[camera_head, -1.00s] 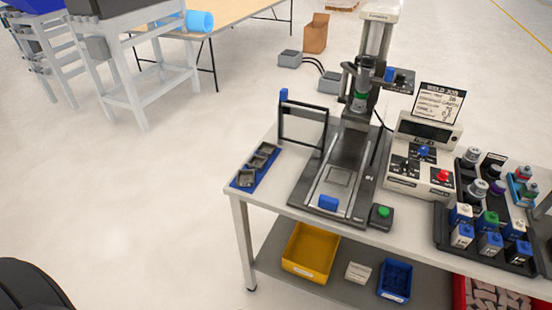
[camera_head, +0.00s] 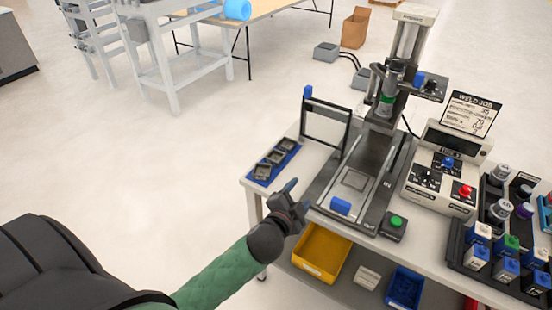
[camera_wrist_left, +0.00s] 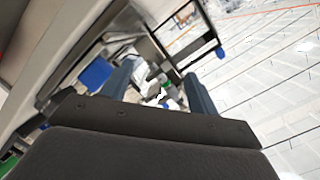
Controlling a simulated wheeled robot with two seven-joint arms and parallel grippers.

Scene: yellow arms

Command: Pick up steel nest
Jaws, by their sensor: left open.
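Several small dark grey metal nests (camera_head: 274,158) sit in a row on a blue strip (camera_head: 259,173) at the table's left end; which one is the steel nest I cannot tell. A flat grey plate (camera_head: 356,180) also lies in the press fixture. My left gripper (camera_head: 296,196) is open and empty, at the table's front edge, right of and nearer than the blue strip and apart from the nests. Its blue-grey fingers show spread in the left wrist view (camera_wrist_left: 158,85), with the fixture beyond. The nests are not clear there. My right gripper is not in view.
A press (camera_head: 389,95) with a blue-handled fixture stands right of the nests, and a black upright frame (camera_head: 327,121) stands behind. A control box (camera_head: 446,172) and a black rack (camera_head: 488,262) are farther right. A yellow bin (camera_head: 321,252) is on the lower shelf.

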